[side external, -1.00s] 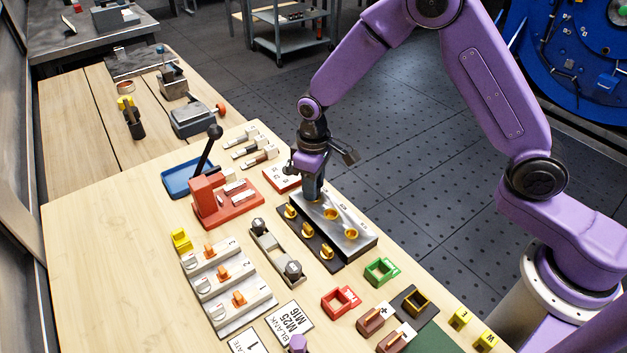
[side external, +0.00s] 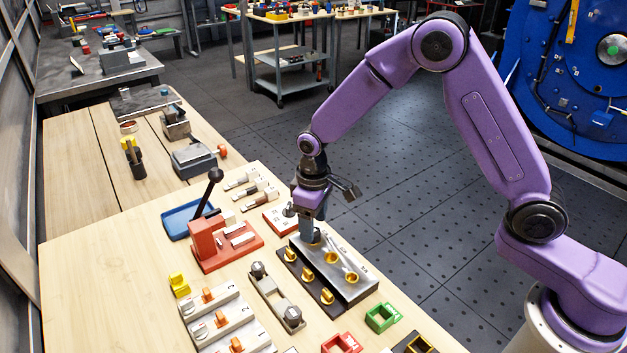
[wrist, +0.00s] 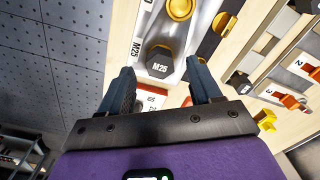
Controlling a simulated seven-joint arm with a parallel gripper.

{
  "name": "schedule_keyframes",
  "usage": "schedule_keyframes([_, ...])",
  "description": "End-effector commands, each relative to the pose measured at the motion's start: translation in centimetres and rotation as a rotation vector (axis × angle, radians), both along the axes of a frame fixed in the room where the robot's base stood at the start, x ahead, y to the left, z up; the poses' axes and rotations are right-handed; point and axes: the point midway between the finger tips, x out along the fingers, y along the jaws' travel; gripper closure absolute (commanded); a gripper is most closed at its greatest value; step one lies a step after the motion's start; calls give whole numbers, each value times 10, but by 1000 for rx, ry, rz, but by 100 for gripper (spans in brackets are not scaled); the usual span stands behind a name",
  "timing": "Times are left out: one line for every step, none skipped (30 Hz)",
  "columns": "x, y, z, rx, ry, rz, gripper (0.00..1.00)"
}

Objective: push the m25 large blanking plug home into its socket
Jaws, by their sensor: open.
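The M25 large blanking plug (wrist: 158,62) has a grey hex head marked M25. In the wrist view it stands upright at the end of the metal block (wrist: 205,12), near the M25 label. How deep it sits in its socket I cannot tell; its head hides the socket. My gripper (wrist: 163,78) is open, with one finger on each side of the plug in the picture; I see no clear contact. In the side view my gripper (side external: 310,238) points down over the far left end of the block and hides the plug.
Two gold-rimmed sockets (side external: 331,258) are on the block beside the gripper. A dark strip with gold pieces (side external: 308,273) lies along its front. A red lever press (side external: 222,243) stands to the left, and a green square holder (side external: 382,317) lies nearer the camera.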

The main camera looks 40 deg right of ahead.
Motion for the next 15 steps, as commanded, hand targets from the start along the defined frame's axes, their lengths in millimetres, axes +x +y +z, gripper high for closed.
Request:
schedule_keyframes([1, 1, 12, 3, -5, 0, 36])
schedule_keyframes([1, 1, 18, 4, -7, 0, 36])
schedule_keyframes([1, 1, 27, 3, -6, 0, 36])
schedule_keyframes([1, 1, 33, 4, -6, 1, 36])
schedule_keyframes([1, 1, 40, 3, -6, 0, 36])
schedule_keyframes([1, 1, 48, 4, -7, 0, 36])
schedule_keyframes([1, 1, 55, 3, -6, 0, 36])
schedule_keyframes([1, 1, 61, 4, -7, 0, 36])
schedule_keyframes([1, 0, 70, 3, -6, 0, 36])
schedule_keyframes([1, 0, 76, 3, -6, -1, 36])
schedule_keyframes([1, 1, 82, 3, -6, -1, 36])
schedule_keyframes([1, 0, 91, 4, -7, -1, 36])
schedule_keyframes([1, 0, 97, 3, -5, 0, 36])
schedule_keyframes([1, 1, 103, 3, -6, 0, 36])
schedule_keyframes([1, 1, 110, 3, -6, 0, 36])
